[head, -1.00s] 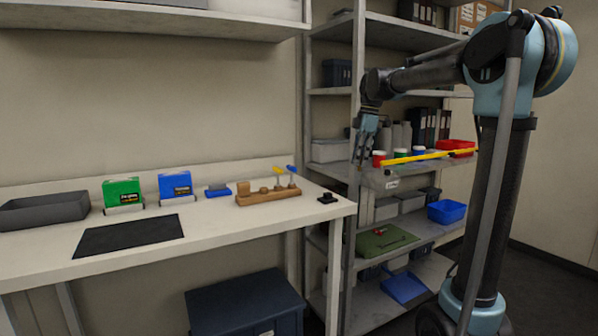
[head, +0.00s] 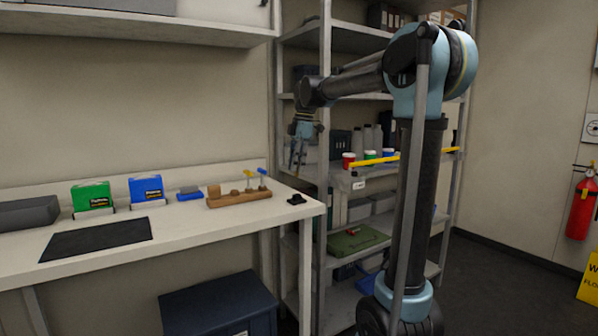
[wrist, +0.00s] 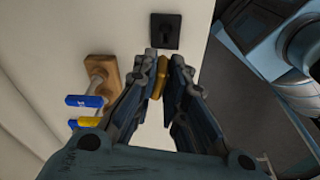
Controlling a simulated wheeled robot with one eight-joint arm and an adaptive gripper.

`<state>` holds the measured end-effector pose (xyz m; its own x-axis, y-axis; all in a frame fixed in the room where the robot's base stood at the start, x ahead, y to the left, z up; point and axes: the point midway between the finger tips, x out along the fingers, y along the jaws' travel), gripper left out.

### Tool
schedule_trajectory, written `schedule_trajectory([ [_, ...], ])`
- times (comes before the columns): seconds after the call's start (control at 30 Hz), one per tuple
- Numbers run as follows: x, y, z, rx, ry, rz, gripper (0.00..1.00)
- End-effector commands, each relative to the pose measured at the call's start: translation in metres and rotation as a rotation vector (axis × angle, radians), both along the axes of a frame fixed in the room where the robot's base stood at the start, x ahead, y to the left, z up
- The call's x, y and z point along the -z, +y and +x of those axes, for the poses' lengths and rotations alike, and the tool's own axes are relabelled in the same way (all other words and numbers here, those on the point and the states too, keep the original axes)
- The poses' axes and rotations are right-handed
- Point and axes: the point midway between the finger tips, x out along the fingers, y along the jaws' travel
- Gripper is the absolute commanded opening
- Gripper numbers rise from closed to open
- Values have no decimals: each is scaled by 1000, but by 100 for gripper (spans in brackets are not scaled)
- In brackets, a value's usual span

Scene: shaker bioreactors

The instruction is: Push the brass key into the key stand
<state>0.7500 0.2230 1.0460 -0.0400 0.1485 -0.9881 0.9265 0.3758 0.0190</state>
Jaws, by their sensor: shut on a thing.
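The brass key (wrist: 158,78) is held between my gripper's fingertips in the wrist view; it is too small to make out in the head view. My gripper (wrist: 166,72) is shut on it, and shows in the head view (head: 298,165) pointing down. The key stand is a small black block (wrist: 165,31) with a dark slot, just beyond the fingertips in the wrist view. In the head view the key stand (head: 297,199) sits near the right end of the white table, below my gripper. The key appears apart from the stand.
A wooden block (head: 240,199) with blue and yellow levers stands left of the stand. Green (head: 92,196) and blue (head: 146,188) boxes and a black mat (head: 97,238) lie farther left. A metal shelf (head: 327,120) with containers rises behind the table's right end.

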Motion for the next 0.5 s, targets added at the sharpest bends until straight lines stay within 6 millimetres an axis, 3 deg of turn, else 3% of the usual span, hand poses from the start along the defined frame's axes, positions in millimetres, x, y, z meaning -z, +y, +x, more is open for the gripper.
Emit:
schedule_trajectory([
  [0.2, 15, -2, -1, -168, -31, 14, 0],
  [0.5, 27, -2, -1, -201, -36, 17, 0],
])
